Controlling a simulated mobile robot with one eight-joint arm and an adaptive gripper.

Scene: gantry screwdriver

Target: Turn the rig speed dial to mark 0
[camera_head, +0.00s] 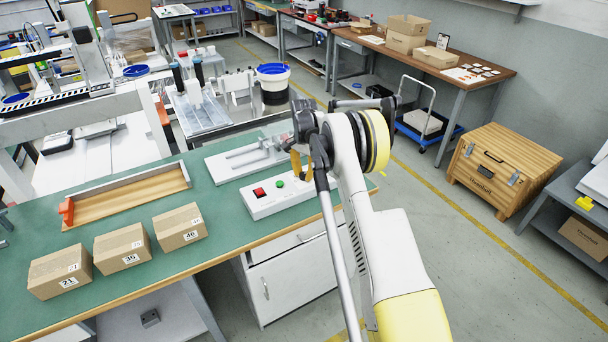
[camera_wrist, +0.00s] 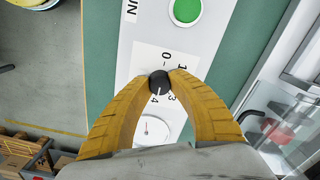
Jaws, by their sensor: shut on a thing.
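The speed dial is a small black knob (camera_wrist: 159,78) on a white control box (camera_wrist: 144,38). A label around it shows 0 and 1 above the knob and 3 and 4 below it in the wrist view. A short white line by the knob's lower edge lies near the 3 and 4; the exact mark is hard to tell. My gripper (camera_wrist: 159,84) has its two yellow fingers closed on either side of the knob. In the head view, the control box (camera_head: 283,203) sits on the green bench, and my arm hides the dial.
The box has a green button (camera_wrist: 186,10), and a red one (camera_head: 259,192) shows in the head view. A metal fixture (camera_head: 245,158) stands behind the box. A wooden tray (camera_head: 127,203) and several numbered cartons (camera_head: 122,249) lie to the left on the green bench (camera_head: 222,236).

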